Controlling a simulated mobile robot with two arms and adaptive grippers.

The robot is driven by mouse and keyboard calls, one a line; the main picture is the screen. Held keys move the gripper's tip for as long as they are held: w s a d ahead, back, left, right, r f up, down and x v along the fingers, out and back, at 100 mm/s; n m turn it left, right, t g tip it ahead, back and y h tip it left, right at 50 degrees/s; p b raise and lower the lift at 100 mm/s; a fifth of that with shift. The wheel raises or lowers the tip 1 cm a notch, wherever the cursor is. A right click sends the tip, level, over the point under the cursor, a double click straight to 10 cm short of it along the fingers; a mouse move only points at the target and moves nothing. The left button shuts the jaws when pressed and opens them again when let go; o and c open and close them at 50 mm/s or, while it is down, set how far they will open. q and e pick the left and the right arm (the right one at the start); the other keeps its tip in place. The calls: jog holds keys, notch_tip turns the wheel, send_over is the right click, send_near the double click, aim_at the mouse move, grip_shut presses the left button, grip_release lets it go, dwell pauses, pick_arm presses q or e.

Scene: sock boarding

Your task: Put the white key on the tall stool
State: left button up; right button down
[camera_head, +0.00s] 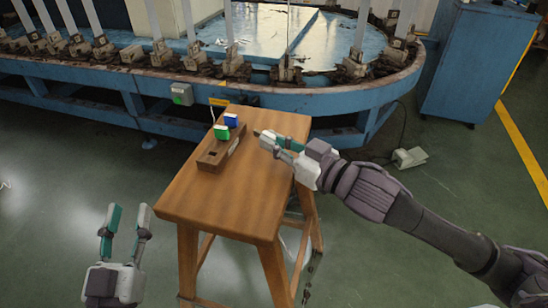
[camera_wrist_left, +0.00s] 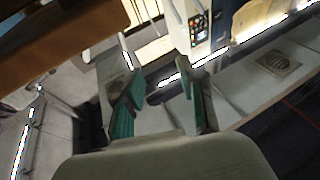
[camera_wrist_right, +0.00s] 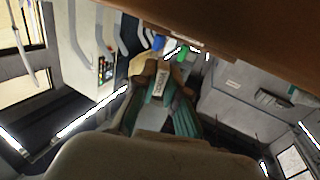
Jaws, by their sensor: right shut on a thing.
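The tall wooden stool (camera_head: 250,190) stands in the middle of the head view. My right gripper (camera_head: 264,139) is over the right part of its top, its fingers pointing left. In the right wrist view its fingers are shut around a small whitish piece, which looks like the white key (camera_wrist_right: 161,80). In the head view the fingers mostly hide that piece. I cannot tell whether it touches the stool. My left gripper (camera_head: 124,218) is open and empty, low to the left of the stool. Its spread fingers also show in the left wrist view (camera_wrist_left: 157,80).
On the stool top lies a slotted brown wooden block (camera_head: 212,158), with a green piece (camera_head: 221,132) and a blue piece (camera_head: 232,120) at its far end. The near half of the top is clear. A blue machine (camera_head: 290,100) stands behind the stool.

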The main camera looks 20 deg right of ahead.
aim_at(274, 162)
notch_tip(274, 162, down, 3)
jog(key=shift+f+b, duration=0.15)
jog(key=shift+b, duration=0.7)
pick_arm(q)
jog(key=s+r+t+h, duration=0.1)
jog(key=s+r+t, duration=0.2)
jog(key=r, duration=0.3)
jog(key=shift+s+r+t+h, duration=0.15)
jog(key=shift+s+t+h, duration=0.2)
jog(key=shift+t, duration=0.45)
pick_arm(e)
jog(key=shift+f, duration=0.15)
jog(key=c, duration=1.2)
grip_release()
pick_arm(q)
jog(key=shift+s+h, duration=0.1)
jog(key=shift+h, duration=0.15)
